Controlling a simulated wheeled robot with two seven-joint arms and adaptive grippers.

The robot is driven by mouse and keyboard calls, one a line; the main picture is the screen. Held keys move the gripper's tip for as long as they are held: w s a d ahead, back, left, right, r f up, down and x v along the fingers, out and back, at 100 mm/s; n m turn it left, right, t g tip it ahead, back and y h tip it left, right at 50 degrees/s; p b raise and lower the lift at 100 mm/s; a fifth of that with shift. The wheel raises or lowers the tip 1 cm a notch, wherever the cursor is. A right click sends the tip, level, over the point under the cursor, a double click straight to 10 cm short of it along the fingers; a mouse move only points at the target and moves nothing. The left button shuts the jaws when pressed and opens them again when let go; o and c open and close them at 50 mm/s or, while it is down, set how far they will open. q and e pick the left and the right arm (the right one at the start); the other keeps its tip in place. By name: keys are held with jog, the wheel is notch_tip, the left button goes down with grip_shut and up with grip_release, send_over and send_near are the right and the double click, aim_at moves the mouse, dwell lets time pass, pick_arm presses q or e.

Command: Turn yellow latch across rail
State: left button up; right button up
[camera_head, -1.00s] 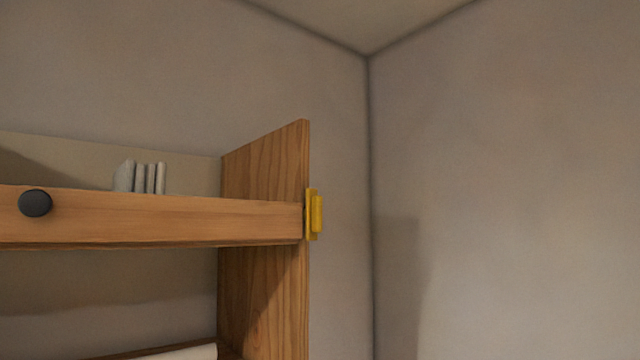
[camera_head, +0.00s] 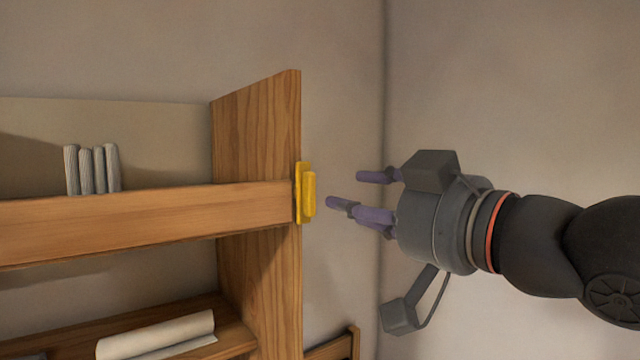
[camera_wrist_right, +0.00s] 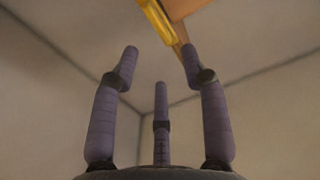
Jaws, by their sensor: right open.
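The yellow latch (camera_head: 308,193) is mounted upright on the front edge of the shelf's side panel, at the right end of the wooden rail (camera_head: 150,215). It also shows at the top of the right wrist view (camera_wrist_right: 157,22), beyond the fingers. My right gripper (camera_head: 345,190) is open and empty, with its purple fingers pointing left at the latch. A gap separates the fingertips from the latch. In the right wrist view the three fingers of my right gripper (camera_wrist_right: 160,65) are spread apart. My left gripper is not in view.
The wooden side panel (camera_head: 258,130) stands behind the latch. Several pale books (camera_head: 92,168) stand behind the rail. A white roll or stack (camera_head: 160,335) lies on the lower shelf.

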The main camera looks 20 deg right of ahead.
aim_at(316, 191)
jog(key=p+x, duration=0.2)
jog(key=x, duration=0.6)
jog(key=shift+w, duration=0.45)
jog(key=shift+f, duration=0.1)
grip_shut()
